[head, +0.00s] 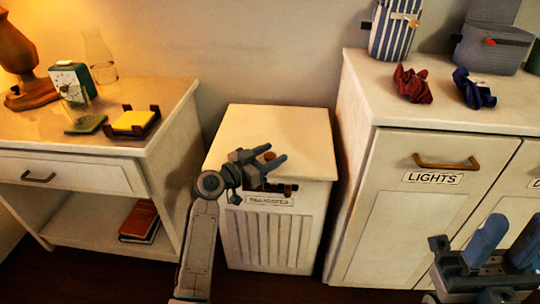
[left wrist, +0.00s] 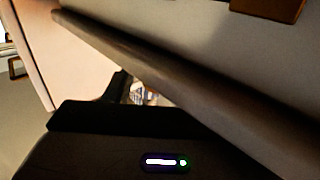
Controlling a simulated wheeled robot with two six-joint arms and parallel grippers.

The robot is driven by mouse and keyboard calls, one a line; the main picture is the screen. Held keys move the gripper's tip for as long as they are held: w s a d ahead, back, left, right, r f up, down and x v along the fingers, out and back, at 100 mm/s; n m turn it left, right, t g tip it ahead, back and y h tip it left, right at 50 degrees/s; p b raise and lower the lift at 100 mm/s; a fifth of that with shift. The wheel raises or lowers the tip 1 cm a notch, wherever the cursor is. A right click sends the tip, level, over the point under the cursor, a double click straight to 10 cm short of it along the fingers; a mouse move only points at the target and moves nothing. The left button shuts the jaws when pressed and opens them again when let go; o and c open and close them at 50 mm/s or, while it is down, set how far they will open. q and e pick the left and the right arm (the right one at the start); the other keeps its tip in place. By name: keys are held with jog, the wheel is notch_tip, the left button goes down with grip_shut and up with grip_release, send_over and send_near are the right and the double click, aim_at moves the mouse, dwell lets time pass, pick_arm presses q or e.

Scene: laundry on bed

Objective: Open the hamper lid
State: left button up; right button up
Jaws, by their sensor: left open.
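The white hamper (head: 268,235) stands between the nightstand and the cabinet, and its flat lid (head: 280,128) is closed. A small brown handle (head: 289,188) at the lid's front edge is partly hidden by my left gripper. In the left wrist view, a pale panel with a slanting dark edge is close. My right gripper (head: 508,236) is open and empty at lower right.
The nightstand (head: 160,115) on the left holds a lamp (head: 22,60), glassware, a clock and a tray of yellow notes (head: 133,121). The cabinet (head: 395,200) labelled LIGHTS stands close on the right, with red cloth (head: 411,84), blue cloth (head: 472,90) and a grey box (head: 492,48) on top.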

pick_arm(q)
grip_shut()
jog(key=shift+r, duration=0.1)
